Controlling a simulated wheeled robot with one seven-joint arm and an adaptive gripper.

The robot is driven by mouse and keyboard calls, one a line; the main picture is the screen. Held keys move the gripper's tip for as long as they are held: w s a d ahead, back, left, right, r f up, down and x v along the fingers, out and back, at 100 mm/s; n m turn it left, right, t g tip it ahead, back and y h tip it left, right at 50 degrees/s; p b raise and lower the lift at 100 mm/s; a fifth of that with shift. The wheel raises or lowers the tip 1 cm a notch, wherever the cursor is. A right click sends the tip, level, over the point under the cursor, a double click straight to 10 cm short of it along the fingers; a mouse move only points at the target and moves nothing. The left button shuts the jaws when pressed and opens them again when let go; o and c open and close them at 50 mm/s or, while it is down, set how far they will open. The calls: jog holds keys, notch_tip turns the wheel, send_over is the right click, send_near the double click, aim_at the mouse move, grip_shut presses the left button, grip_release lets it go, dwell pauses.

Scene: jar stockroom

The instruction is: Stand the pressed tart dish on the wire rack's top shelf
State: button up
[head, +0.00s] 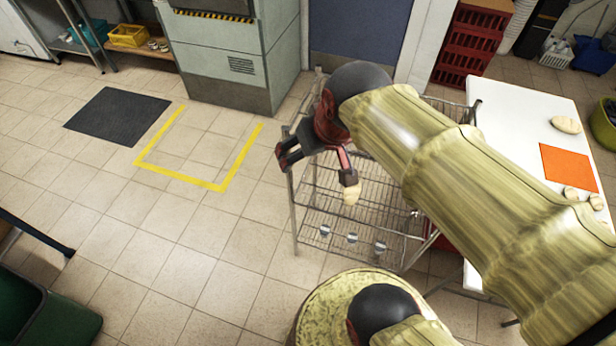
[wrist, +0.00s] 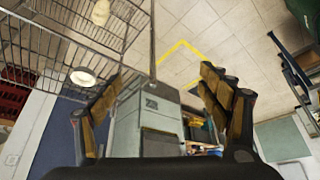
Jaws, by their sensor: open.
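The wire rack (head: 300,205) stands in the middle of the head view, partly hidden under my arm. My gripper (head: 319,166) is at the rack's upper left edge, its fingers apart with nothing between them. In the wrist view the open fingers (wrist: 158,105) frame the background, and the rack's wires (wrist: 45,50) are at upper left. A small round pale dish with a cream filling (wrist: 83,77), seemingly the tart dish, appears against the rack's wires beside the left finger, outside the grip. I cannot tell its shelf level. It is not visible in the head view.
A pale bread-like piece (head: 351,194) shows at the rack just below my gripper. Small cups (head: 352,238) sit on a lower shelf. A white table (head: 510,125) with an orange mat (head: 568,167) stands right. The floor inside the yellow marking (head: 205,150) is clear.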

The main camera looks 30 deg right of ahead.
jog(key=s+a+n, duration=0.1)
jog(key=s+a, duration=0.3)
jog(key=s, duration=0.2)
jog(key=shift+a+f+n+y, duration=0.3)
jog(key=shift+f, duration=0.05)
jog(key=shift+f+b, duration=0.45)
